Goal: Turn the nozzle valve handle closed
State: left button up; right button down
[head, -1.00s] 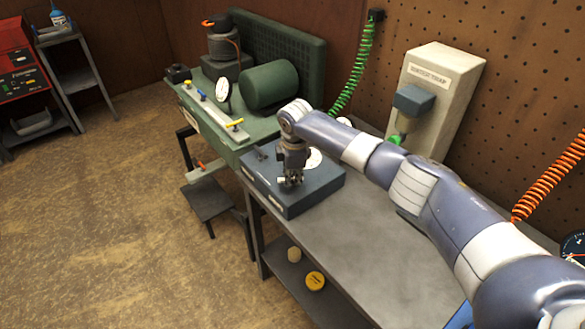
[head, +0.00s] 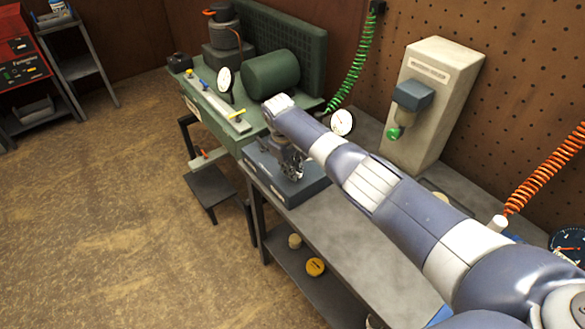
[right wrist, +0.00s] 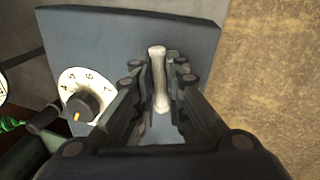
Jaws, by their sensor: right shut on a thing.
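My right gripper (head: 293,172) is over the top of the blue-grey box (head: 312,188) on the bench. In the right wrist view, the gripper (right wrist: 160,85) is shut on a pale, narrow bar-shaped handle (right wrist: 158,65), which stands between its two fingers. The box face (right wrist: 118,35) lies behind the handle. A white numbered dial with a dark knob (right wrist: 82,106) is left of the fingers. I cannot tell from a label whether this handle is the nozzle valve handle. The handle's base is hidden by the fingers. My left gripper is not in view.
A beige dispenser (head: 445,85) and a round gauge (head: 341,122) are behind my right arm. The grey bench (head: 345,240) is mostly clear in front.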

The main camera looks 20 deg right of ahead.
jog(key=shift+w+m, duration=0.1)
jog(key=shift+m, duration=0.9)
jog(key=shift+r, duration=0.1)
jog(key=c, duration=1.7)
grip_release()
jog(key=r, duration=0.4)
jog(key=a+r, duration=0.1)
jog(key=r, duration=0.2)
jog(key=a+r, duration=0.1)
jog(key=r, duration=0.3)
jog(key=shift+s+a+r, duration=0.1)
jog(key=shift+s+r, duration=0.25)
jog(key=shift+s, duration=0.05)
